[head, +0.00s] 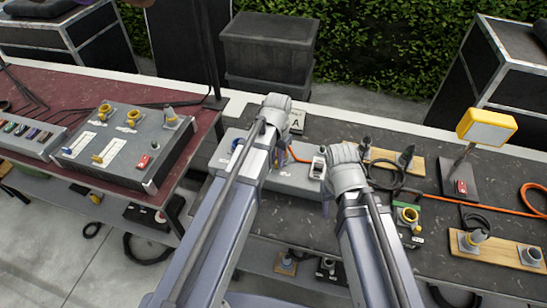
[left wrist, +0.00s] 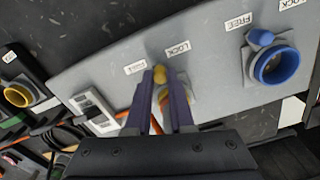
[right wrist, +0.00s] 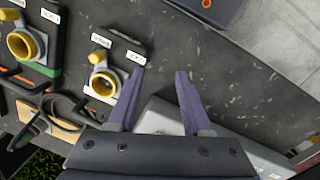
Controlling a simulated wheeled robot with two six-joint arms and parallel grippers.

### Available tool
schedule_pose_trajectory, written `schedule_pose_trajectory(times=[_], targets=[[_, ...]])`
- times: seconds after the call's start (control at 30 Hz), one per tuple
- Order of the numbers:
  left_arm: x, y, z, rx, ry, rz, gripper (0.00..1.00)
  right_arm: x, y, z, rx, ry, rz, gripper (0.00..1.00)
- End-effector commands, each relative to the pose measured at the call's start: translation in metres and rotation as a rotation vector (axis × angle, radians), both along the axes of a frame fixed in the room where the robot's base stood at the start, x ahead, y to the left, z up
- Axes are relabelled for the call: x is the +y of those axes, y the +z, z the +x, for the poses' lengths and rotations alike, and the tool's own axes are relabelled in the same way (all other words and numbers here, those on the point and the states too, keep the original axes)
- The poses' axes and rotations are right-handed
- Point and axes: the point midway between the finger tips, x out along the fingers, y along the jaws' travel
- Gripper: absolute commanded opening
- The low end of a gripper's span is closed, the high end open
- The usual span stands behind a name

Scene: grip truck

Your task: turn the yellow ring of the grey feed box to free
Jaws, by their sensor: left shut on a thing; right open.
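The grey feed box (head: 300,180) lies on the dark table in the head view; its panel (left wrist: 205,65) fills the left wrist view. The yellow ring's tab (left wrist: 159,72) shows between the fingertips of my left gripper (left wrist: 161,82), which is shut on it. The tab stands between the FREE label (left wrist: 134,68) and the LOCK label (left wrist: 178,49). The fingers hide much of the ring. In the head view my left arm covers most of it. My right gripper (right wrist: 161,76) is open and empty, over the table beside the box.
A blue ring (left wrist: 276,64) with its own labels sits on the same panel. A rocker switch (head: 318,167) and an orange cable are near the yellow ring. A grey console (head: 125,145) stands left.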

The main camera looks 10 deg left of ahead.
Motion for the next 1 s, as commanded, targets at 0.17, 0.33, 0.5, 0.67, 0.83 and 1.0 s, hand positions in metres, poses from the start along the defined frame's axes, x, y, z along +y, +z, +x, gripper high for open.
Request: schedule_pose_trajectory(times=[0.17, 0.33, 0.5, 0.67, 0.83, 1.0], targets=[[-0.009, 0.0, 0.0, 0.0, 0.146, 0.0, 0.0, 0.0, 0.0, 0.0, 0.0, 0.0, 0.0, 0.5], [-0.014, 0.0, 0.002, 0.0, 0.267, 0.0, 0.0, 0.0, 0.0, 0.0, 0.0, 0.0, 0.0, 0.5], [-0.018, 0.0, 0.003, 0.001, 0.357, 0.0, 0.0, 0.0, 0.0, 0.0, 0.0, 0.0, 0.0, 0.5], [-0.021, 0.0, 0.004, 0.0, 0.412, 0.0, 0.0, 0.0, 0.0, 0.0, 0.0, 0.0, 0.0, 0.5], [-0.023, 0.0, 0.004, 0.0, 0.442, 0.0, 0.0, 0.0, 0.0, 0.0, 0.0, 0.0, 0.0, 0.5], [-0.023, 0.0, 0.004, 0.0, 0.451, 0.0, 0.0, 0.0, 0.0, 0.0, 0.0, 0.0, 0.0, 0.5]])
